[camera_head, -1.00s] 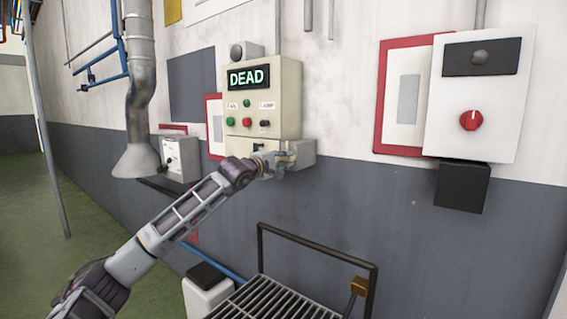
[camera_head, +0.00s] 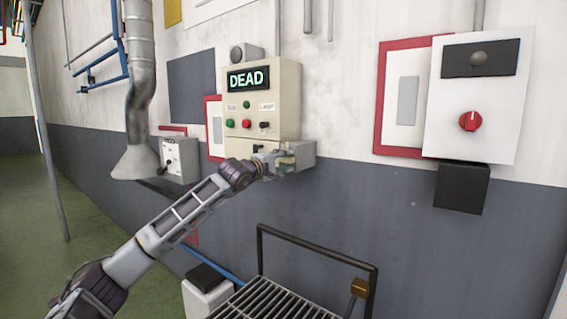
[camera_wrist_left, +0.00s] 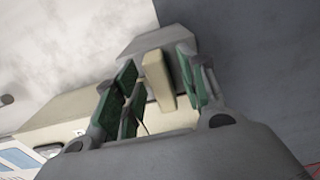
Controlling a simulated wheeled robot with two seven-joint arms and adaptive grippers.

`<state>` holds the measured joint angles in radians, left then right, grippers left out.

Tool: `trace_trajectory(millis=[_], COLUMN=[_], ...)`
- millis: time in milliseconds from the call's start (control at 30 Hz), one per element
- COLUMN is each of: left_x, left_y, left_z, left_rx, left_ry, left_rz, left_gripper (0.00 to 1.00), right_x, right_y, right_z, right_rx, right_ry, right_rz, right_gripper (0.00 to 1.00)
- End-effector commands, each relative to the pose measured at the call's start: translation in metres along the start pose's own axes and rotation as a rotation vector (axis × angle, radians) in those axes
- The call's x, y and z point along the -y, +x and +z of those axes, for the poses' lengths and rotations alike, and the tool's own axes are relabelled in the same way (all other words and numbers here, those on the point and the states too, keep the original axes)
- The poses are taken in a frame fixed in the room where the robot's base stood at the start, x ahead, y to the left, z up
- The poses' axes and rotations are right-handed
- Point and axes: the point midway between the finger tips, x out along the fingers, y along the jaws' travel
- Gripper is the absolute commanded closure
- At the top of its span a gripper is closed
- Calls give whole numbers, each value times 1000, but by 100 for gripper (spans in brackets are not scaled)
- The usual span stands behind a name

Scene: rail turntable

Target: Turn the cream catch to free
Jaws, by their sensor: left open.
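The cream catch (camera_wrist_left: 158,82) shows in the left wrist view as a narrow upright bar in front of a grey box (camera_wrist_left: 150,40). My left gripper (camera_wrist_left: 157,63) is open, with its green-padded fingers on either side of the catch. A gap shows on the left of the catch; on the right the pad is very close, and I cannot tell whether it touches. In the head view my left gripper (camera_head: 284,158) is at the grey box (camera_head: 306,153) below the cream panel (camera_head: 289,85), and it hides the catch there. My right gripper is not in view.
A white box with a red knob (camera_head: 471,121) is on the wall at right. A dark rail frame with a grating (camera_head: 265,300) stands below.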

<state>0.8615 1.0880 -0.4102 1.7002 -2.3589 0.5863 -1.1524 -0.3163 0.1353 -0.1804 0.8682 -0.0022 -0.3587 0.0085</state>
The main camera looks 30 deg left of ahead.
Motion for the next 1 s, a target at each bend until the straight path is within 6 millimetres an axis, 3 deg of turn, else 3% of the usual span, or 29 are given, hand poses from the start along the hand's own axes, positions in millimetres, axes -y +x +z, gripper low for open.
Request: trace_trajectory(millis=[367, 1000], left_x=[0, 1], left_y=[-5, -44], left_z=[-1, -2], left_rx=[-2, -2], left_ry=[1, 1], left_rz=[0, -1], left_gripper=[59, 59], right_x=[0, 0], right_y=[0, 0], right_z=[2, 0], right_rx=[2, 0], right_ry=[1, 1], right_rz=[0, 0], right_gripper=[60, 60])
